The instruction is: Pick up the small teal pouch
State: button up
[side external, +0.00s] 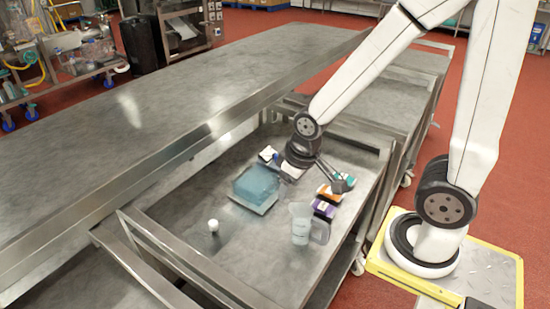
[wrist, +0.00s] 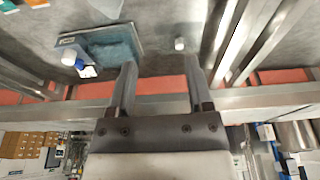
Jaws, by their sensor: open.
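The small teal pouch (side external: 347,178) lies on the metal cart top in the side external view, partly covered by my gripper. In the wrist view a teal patch (wrist: 38,3), probably the same pouch, is cut off by the top left edge. My gripper (side external: 338,185) reaches over the cart in the side view, close to the teal pouch in the picture; the height between them is unclear. In the wrist view the two fingers of my gripper (wrist: 157,68) stand wide apart with nothing between them.
Orange (side external: 328,192) and purple (side external: 323,209) packs and a clear jug (side external: 300,225) crowd nearby. A blue translucent block (side external: 256,184) lies on a tray; a white jar (side external: 213,226) stands apart. Raised metal rails edge the cart (side external: 200,262).

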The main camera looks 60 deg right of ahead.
jog(key=o, duration=0.3)
jog(key=shift+o, duration=0.2)
jog(key=w+d+f, duration=0.2)
jog(key=w+d, duration=0.4)
jog(key=d, duration=0.3)
jog(key=g, duration=0.3)
send_over(339, 174)
notch_tip(339, 174, down, 16)
jog(key=shift+r, duration=0.25)
jog(key=shift+f, duration=1.4)
